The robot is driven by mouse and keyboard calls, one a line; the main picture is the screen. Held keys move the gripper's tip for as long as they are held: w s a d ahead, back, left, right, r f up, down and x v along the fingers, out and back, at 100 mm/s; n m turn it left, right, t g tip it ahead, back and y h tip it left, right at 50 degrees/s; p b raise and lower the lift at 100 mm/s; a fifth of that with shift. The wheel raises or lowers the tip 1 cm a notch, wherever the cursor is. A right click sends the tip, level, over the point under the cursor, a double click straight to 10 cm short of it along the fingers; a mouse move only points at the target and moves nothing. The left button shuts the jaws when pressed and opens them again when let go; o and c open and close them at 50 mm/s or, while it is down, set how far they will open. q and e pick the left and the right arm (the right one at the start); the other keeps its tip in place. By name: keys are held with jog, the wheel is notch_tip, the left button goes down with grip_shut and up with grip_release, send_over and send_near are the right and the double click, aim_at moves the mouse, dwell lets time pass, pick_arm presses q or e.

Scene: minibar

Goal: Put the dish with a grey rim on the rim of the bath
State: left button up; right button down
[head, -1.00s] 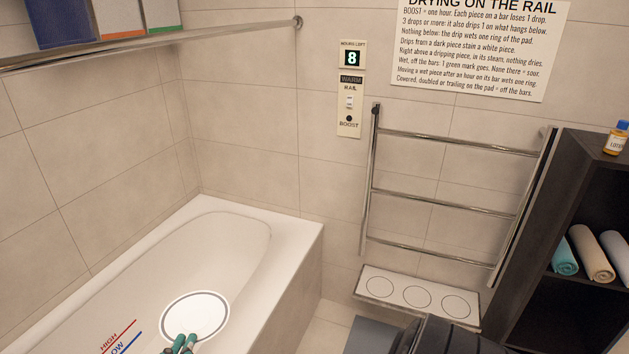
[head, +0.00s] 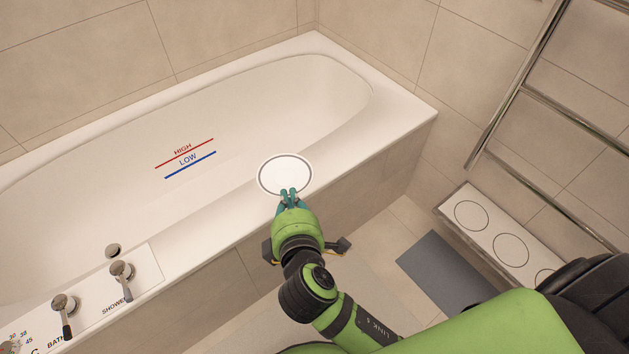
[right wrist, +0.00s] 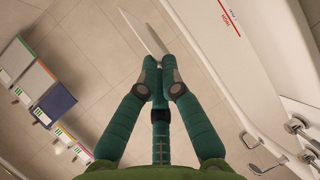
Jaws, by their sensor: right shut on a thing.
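The white round dish with a grey rim (head: 285,175) is held at its near edge by my right gripper (head: 288,194), which is shut on it. In the head view the dish overlaps the near rim of the bath (head: 205,226) and part of the inner wall. I cannot tell whether it touches the rim or hangs above it. The right wrist view shows the dish (right wrist: 144,32) nearly edge-on beyond the closed fingertips (right wrist: 161,68). My left gripper is not in view.
Two tap levers (head: 121,270) stand at the bath's lower left end. The near rim is bare beside the dish. A towel rail (head: 512,90) and a white pad with rings (head: 490,232) are at the right. A grey mat (head: 440,272) lies on the floor.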

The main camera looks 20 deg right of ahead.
jog(key=s+a+f+n+y+b, duration=0.2)
jog(key=a+f, duration=0.1)
jog(key=f, duration=0.3)
jog(key=s+a+f+n+y+b, duration=0.2)
jog(key=f, duration=0.3)
jog(key=w+a+f+b, duration=0.1)
jog(key=w+f, duration=0.2)
jog(key=w, duration=0.1)
jog(key=w+a+f+b, duration=0.1)
jog(key=w+f+b, duration=0.1)
jog(key=w+f, duration=0.1)
jog(key=w+a+f+b, duration=0.1)
jog(key=w+f+b, duration=0.1)
jog(key=w+f, duration=0.2)
jog(key=shift+w+a+f, duration=0.35)
jog(key=shift+a+f, duration=0.05)
jog(key=shift+f, duration=0.25)
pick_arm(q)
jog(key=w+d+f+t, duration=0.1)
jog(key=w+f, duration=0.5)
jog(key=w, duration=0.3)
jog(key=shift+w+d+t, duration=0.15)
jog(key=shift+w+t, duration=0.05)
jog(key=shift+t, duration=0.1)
pick_arm(e)
jog(key=c, duration=1.4)
grip_release()
